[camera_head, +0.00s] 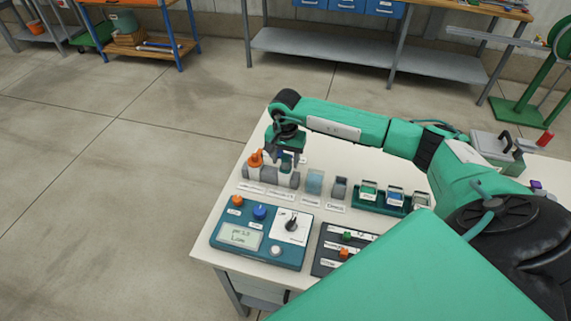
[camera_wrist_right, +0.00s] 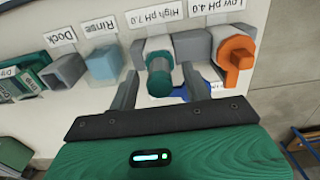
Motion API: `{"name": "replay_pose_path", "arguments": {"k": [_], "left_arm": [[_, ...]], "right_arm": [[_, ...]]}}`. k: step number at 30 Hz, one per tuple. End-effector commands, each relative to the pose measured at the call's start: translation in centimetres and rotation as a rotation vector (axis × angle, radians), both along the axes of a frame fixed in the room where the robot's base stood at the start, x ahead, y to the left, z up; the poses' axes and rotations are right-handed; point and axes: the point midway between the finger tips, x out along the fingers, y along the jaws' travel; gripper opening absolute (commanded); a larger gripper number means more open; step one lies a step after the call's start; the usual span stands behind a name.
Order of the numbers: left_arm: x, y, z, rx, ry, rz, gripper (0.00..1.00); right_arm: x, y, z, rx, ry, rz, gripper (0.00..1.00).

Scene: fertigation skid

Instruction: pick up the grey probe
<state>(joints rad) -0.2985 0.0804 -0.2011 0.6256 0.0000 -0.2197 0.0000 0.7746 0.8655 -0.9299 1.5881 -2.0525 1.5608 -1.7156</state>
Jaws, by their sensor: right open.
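My right gripper (camera_head: 286,160) is over the row of holders at the back left of the table, pointing down. In the right wrist view it is open (camera_wrist_right: 160,88), one finger on each side of a teal-topped upright piece (camera_wrist_right: 160,78) at the "High pH 7.0" label. The fingers do not visibly press on it. I cannot tell for sure whether this piece is the grey probe; no other clear probe shows. An orange-topped piece (camera_head: 256,159) stands beside it at "Low pH 4.0" (camera_wrist_right: 236,55). My left gripper is not in view.
A light blue rinse cup (camera_head: 314,182) and a grey dock block (camera_head: 340,187) stand to the right, then a green rack (camera_head: 381,203) of small containers. A teal meter box (camera_head: 262,238) with knobs is in front. A blue part (camera_wrist_right: 183,91) lies close behind the fingers.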

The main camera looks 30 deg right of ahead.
Motion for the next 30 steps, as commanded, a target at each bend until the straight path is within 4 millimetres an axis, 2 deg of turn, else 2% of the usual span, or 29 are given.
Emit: {"name": "replay_pose_path", "arguments": {"k": [3,9,11,17,26,30], "left_arm": [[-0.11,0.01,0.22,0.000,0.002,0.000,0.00],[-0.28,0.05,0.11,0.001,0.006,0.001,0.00],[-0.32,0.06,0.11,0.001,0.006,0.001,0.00],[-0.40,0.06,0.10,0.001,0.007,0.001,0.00],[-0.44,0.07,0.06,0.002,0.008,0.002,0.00],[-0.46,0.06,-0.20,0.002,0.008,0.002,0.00]], "right_arm": [[-0.02,-0.01,-0.66,0.000,0.001,-0.001,0.49],[0.01,-0.02,-0.75,0.000,0.000,0.000,0.49],[0.01,-0.02,-0.75,0.000,0.000,0.000,0.39],[0.01,-0.02,-0.72,0.000,0.000,0.000,0.00],[0.03,-0.02,-0.57,0.000,-0.001,0.000,0.00],[0.08,-0.01,0.19,0.000,-0.004,0.001,0.00]]}}
